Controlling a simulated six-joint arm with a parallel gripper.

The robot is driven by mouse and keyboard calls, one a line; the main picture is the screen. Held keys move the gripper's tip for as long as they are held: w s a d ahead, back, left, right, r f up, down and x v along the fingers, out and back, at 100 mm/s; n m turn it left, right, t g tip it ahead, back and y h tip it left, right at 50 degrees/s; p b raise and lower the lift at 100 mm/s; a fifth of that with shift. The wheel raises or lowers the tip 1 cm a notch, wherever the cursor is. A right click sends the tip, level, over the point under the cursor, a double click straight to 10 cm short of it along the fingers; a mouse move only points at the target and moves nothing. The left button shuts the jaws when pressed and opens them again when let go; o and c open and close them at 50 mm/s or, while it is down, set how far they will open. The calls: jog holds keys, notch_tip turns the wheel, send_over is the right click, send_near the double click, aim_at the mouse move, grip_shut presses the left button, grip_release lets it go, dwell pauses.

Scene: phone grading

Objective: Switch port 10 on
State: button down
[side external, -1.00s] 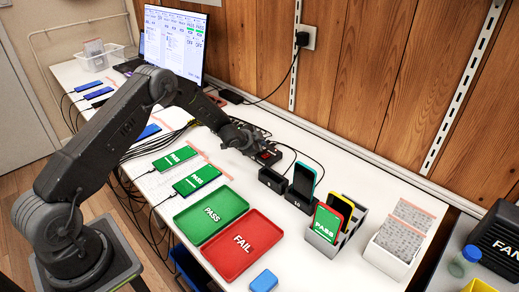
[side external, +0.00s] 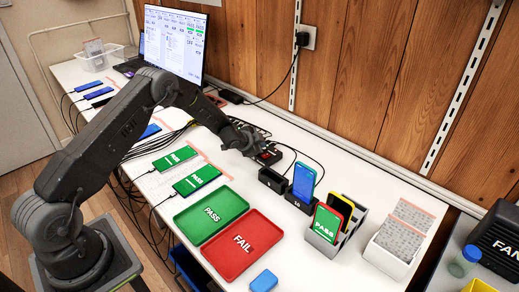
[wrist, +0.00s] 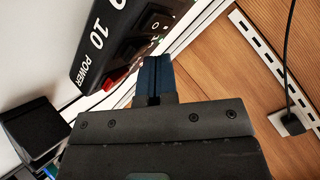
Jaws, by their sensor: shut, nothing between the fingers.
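The black switch box (side external: 268,156) with a red part stands at the back of the bench. In the wrist view its panel (wrist: 110,45) carries the label "10", the word "POWER", black rocker switches (wrist: 158,24) and a red switch (wrist: 115,78). My gripper (wrist: 153,62) is shut and empty, its blue-grey fingertips close to the panel's edge beside the switches. I cannot tell whether they touch. In the side view my gripper (side external: 250,145) is at the box and partly blocks it. A phone (side external: 304,182) stands upright in a black dock, its screen lit blue.
An empty black dock (side external: 272,180) stands between the box and the phone. A green PASS tray (side external: 211,213) and a red FAIL tray (side external: 243,246) lie in front. A grey rack (side external: 330,232) holds several phones. Cables run behind the docks.

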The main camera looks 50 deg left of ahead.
jog(key=shift+r, duration=0.15)
jog(key=shift+s+r, duration=0.15)
jog(key=shift+r, duration=0.45)
jog(key=shift+s+r, duration=0.2)
jog(key=shift+r, duration=1.05)
jog(key=shift+s+r, duration=0.15)
jog(key=shift+r, duration=1.1)
jog(key=s+d+r+n+g+y, duration=0.15)
jog(key=s+d+r, duration=0.25)
jog(key=s+r, duration=0.5)
jog(key=s+d+r+n+g, duration=0.1)
jog(key=s+d+r+n, duration=0.35)
jog(key=r, duration=0.85)
jog(key=s+d+r+n+g+h, duration=0.1)
jog(key=s+d, duration=0.3)
jog(key=s, duration=1)
jog(key=s+d+r+g+h, duration=0.1)
jog(key=s+d, duration=0.3)
jog(key=s, duration=1)
jog(key=shift+d+n+g, duration=0.2)
jog(key=shift+n+g, duration=0.15)
jog(key=shift+n, duration=0.05)
